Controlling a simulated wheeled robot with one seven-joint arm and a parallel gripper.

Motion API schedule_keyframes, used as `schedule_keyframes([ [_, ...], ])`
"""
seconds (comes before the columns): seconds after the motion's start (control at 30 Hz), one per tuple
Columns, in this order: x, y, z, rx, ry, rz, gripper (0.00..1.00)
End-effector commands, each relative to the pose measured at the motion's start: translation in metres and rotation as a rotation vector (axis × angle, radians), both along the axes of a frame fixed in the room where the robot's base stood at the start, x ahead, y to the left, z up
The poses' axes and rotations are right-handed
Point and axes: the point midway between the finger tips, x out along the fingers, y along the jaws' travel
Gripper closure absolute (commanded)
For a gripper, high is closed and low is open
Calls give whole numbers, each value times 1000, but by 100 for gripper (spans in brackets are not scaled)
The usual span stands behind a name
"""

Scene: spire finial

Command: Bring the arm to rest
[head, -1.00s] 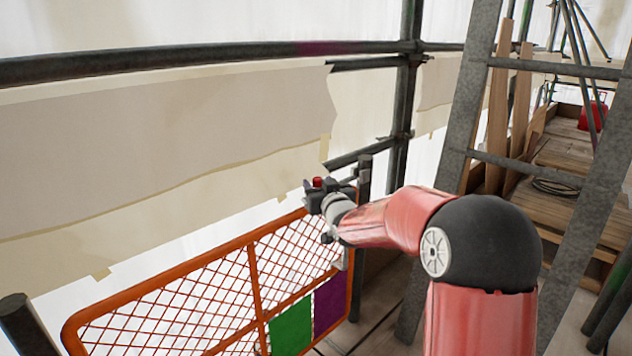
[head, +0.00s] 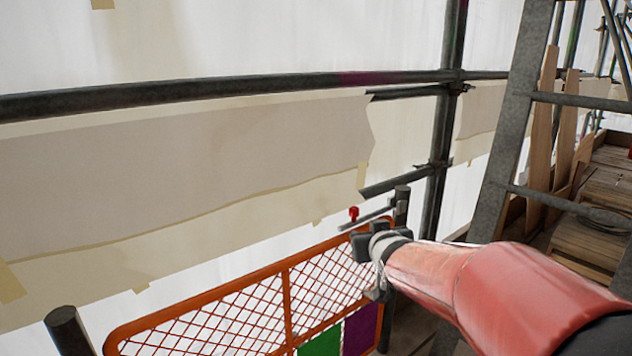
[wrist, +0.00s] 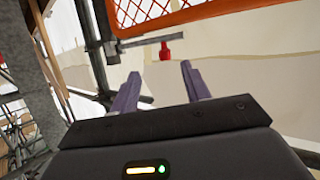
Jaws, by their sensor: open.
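My gripper (head: 366,243) is at the end of my red arm, which reaches in from the lower right in the head view. In the wrist view its two purple-grey fingers (wrist: 159,76) are spread apart with nothing between them. A small red fitting (head: 354,213) sits at a grey metal bar (head: 366,217) just beyond the gripper. In the wrist view the red fitting (wrist: 165,50) shows past the fingertips, apart from them. The fingertips are hard to make out in the head view.
An orange mesh gate (head: 238,309) with green (head: 321,341) and purple (head: 359,331) panels stands below the gripper. Dark scaffold tubes (head: 230,88) run behind it. A grey ladder-like frame (head: 510,150) and planks (head: 543,140) stand at the right. Pale sheeting hangs behind.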

Motion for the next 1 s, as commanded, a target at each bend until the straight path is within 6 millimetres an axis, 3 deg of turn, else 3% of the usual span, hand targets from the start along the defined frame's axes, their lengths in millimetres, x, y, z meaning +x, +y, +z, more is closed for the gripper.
schedule_keyframes([
  [0.03,-31,-2,16,-19,64,-23,53],
  [0.3,-200,-17,11,-10,466,-119,53],
  [0.4,-253,-17,3,18,586,-122,53],
  [0.5,-290,-16,-5,40,674,-116,53],
  [0.67,-317,-15,-12,56,742,-107,53],
  [1.0,-318,-15,-13,57,748,-107,53],
])
